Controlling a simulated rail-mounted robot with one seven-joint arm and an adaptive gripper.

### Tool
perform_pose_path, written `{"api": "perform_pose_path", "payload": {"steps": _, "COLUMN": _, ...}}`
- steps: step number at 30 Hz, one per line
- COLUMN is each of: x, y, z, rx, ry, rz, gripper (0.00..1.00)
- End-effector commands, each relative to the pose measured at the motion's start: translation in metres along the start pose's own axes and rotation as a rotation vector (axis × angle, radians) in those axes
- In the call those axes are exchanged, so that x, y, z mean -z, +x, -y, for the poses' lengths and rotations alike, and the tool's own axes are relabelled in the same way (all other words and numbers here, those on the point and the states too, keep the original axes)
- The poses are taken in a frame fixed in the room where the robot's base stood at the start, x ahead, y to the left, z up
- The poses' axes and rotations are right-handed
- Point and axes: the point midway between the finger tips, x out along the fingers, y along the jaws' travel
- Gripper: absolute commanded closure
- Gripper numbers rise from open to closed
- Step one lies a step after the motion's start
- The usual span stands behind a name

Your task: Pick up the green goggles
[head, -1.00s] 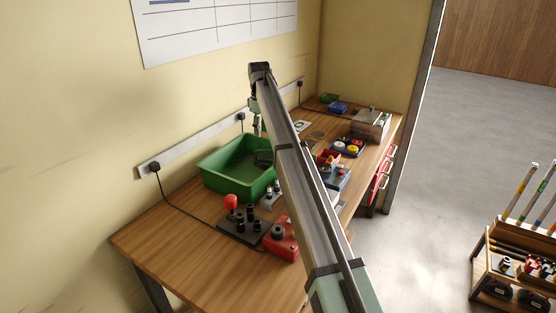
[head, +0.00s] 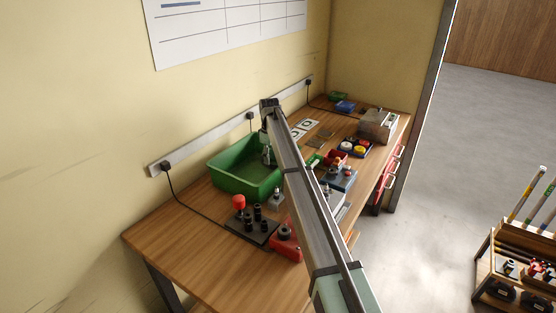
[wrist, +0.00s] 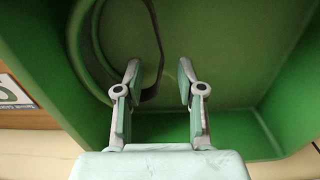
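A green tub (head: 232,184) stands on the wooden bench by the wall. My gripper (head: 267,158) reaches down into its right part in the head view. In the wrist view my gripper (wrist: 160,72) is open, its two fingers apart with nothing clearly held. A dark curved band (wrist: 155,55), which looks like the strap of the green goggles, lies in the tub below and partly between the fingers. The goggles' green body blends with the tub floor and I cannot make it out clearly. In the head view the goggles are hidden by my gripper and arm.
A black stand with a red knob (head: 239,202) and a red block (head: 288,240) stand in front of the tub. Blue and red trays (head: 354,147) and a grey box (head: 378,125) are farther along. The tub walls surround my gripper closely.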

Motion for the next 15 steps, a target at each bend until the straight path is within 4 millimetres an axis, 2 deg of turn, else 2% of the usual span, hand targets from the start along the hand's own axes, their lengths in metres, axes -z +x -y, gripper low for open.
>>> {"api": "perform_pose_path", "payload": {"steps": 9, "x": -0.003, "y": 0.038, "z": 0.002, "rx": 0.001, "ry": 0.000, "rz": 0.001, "gripper": 0.61}}
{"api": "perform_pose_path", "payload": {"steps": 15, "x": -0.003, "y": 0.045, "z": 0.002, "rx": 0.000, "ry": 0.000, "rz": 0.000, "gripper": 0.61}}
